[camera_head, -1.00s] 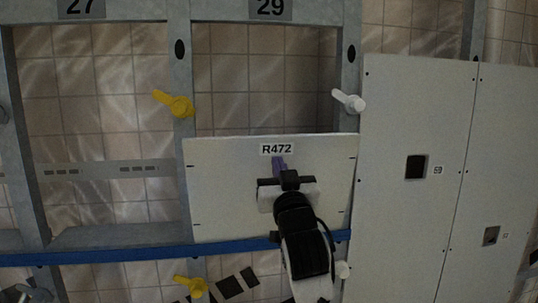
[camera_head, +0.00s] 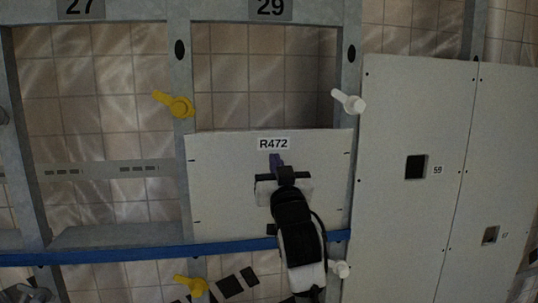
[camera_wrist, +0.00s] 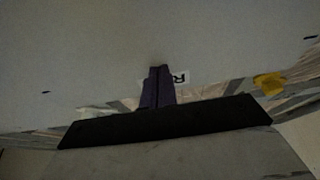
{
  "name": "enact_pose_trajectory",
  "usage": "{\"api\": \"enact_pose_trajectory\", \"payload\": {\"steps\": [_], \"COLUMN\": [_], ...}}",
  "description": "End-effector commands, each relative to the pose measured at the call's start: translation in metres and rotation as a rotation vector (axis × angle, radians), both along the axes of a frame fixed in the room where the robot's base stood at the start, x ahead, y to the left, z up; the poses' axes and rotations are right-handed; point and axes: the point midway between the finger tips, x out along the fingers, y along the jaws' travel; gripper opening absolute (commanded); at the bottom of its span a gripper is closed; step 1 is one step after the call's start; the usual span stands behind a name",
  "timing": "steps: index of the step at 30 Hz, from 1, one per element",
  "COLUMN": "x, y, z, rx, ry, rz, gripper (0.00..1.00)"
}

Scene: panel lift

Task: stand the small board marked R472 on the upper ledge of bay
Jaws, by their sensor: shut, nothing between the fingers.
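The small pale board marked R472 (camera_head: 225,190) stands roughly upright in the lower part of the bay marked 29 (camera_head: 271,10). Its lower edge meets the blue strip (camera_head: 130,255) along the ledge. My gripper (camera_head: 277,160) is in front of the board, its purple fingers just below the label. In the wrist view the fingers (camera_wrist: 158,72) are shut together with nothing between them, close against the board face (camera_wrist: 90,50). I cannot tell whether they touch it. The label is partly hidden there. My wrist covers the board's lower middle in the head view.
A yellow latch (camera_head: 175,104) and a white latch (camera_head: 348,101) sit on the posts above the board. Another yellow latch (camera_head: 192,286) and white latch (camera_head: 341,269) are below. Bay 27 (camera_head: 80,8) is open at left; large panels (camera_head: 410,110) fill the right.

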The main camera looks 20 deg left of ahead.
Motion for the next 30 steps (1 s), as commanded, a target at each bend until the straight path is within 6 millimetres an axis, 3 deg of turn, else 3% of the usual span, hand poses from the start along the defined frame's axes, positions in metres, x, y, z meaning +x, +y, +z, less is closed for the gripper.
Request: {"api": "enact_pose_trajectory", "payload": {"steps": [16,30], "x": [0.014,0.012], "y": [0.009,0.007], "z": [0.001,0.000], "rx": [0.000,0.000], "ry": [-0.001,0.000], "rz": [0.000,-0.001], "gripper": [0.00,0.00]}}
